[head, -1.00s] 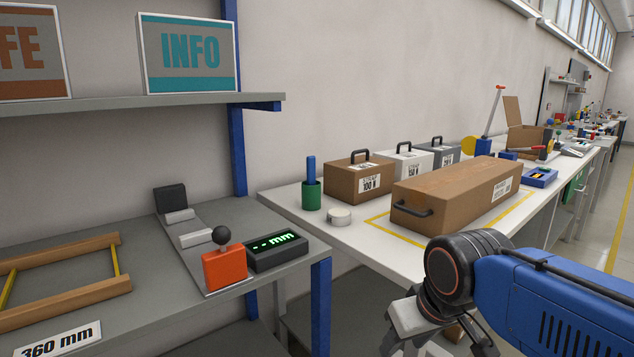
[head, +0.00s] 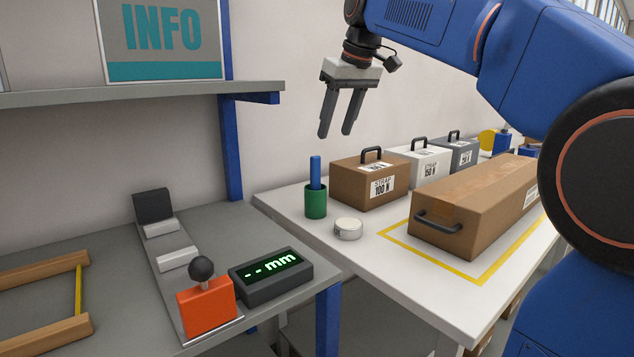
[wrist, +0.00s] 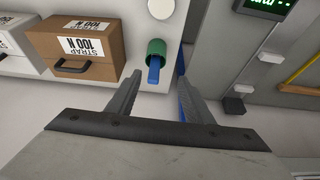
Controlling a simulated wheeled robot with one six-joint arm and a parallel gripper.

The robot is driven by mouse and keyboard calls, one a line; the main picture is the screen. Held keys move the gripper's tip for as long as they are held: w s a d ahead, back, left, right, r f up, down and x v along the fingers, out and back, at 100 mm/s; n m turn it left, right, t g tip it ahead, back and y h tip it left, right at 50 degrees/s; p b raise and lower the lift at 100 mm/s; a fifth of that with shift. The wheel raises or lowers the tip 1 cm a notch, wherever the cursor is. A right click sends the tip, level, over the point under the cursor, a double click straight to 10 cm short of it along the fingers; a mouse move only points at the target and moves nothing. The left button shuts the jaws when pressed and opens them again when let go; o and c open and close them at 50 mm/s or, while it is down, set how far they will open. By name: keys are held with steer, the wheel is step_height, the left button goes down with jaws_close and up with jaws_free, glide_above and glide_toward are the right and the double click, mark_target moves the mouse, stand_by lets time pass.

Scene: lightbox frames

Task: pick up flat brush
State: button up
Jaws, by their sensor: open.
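The flat brush (head: 315,171) shows as a blue handle standing upright in a green cup (head: 316,203) on the white table. Its lower part is hidden inside the cup. In the wrist view the blue handle (wrist: 153,70) points toward my gripper (wrist: 160,82), with the green cup (wrist: 156,47) around its far end. My gripper (head: 334,135) is open and empty, fingers pointing down. In the head view it appears above and a little right of the brush, apart from it.
A brown box (head: 370,186) labelled 100 N stands right of the cup. A round white tin (head: 348,228) lies in front of it. A long carton (head: 470,215) sits farther right. A blue shelf post (head: 232,150) and grey bench (head: 110,245) are at left.

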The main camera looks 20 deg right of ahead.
mark_target(318, 164)
steer(key=w+f, duration=0.2)
steer(key=f, duration=0.1)
steer(key=w+a+f, duration=0.1)
steer(key=w+f, duration=0.1)
steer(key=f, duration=0.1)
steer(key=w+f, duration=0.3)
steer(key=shift+w+a+f, duration=0.1)
steer(key=shift+a, duration=0.25)
steer(key=shift+w+x, duration=0.2)
steer(key=shift+x, duration=2.6)
steer(key=c, duration=1.1)
